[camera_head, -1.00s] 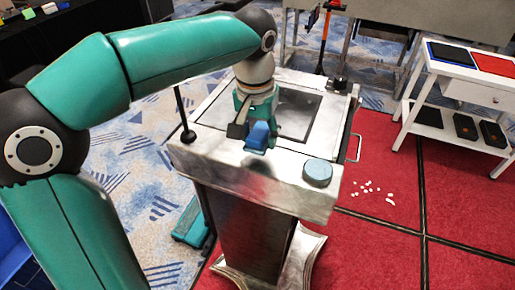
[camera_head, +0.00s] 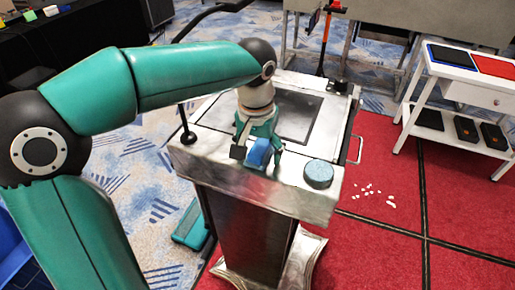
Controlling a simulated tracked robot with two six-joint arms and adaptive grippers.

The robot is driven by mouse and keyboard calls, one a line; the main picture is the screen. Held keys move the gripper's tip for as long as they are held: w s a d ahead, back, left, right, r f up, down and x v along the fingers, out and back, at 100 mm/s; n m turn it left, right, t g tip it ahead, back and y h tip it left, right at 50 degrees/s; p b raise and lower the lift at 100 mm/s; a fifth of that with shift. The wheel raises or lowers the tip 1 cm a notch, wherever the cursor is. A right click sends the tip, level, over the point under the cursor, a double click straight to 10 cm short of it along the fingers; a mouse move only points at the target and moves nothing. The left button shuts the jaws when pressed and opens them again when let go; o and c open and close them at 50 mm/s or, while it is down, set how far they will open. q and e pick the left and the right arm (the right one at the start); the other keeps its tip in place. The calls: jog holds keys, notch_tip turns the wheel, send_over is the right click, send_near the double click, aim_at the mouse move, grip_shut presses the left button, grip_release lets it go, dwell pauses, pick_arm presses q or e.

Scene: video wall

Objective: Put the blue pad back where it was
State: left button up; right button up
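My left gripper (camera_head: 258,151) points down over the front edge of the metal cart (camera_head: 222,161). A small blue pad (camera_head: 261,153) sits between its fingers, tilted, and the gripper looks shut on it. Part of the pad is hidden by the fingers, and I cannot tell whether it touches the cart top. A round grey-blue disc (camera_head: 318,174) lies on the cart's front right corner, apart from the gripper. My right gripper is not in view.
The cart top has a dark framed panel (camera_head: 298,115) behind the gripper. A white side table (camera_head: 440,69) at the right holds a blue and a red panel, with dark items on its lower shelf. Small white pieces (camera_head: 371,193) lie on the red floor.

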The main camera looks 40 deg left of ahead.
aim_at(257, 152)
pick_arm(q)
jog(key=shift+r, duration=0.1)
jog(key=shift+r, duration=0.15)
notch_tip(257, 152, up, 12)
jog(key=s+p, duration=0.1)
jog(key=shift+s+d+p, duration=0.2)
jog(key=shift+p, duration=0.1)
jog(key=shift+f, duration=0.2)
dwell(0.4)
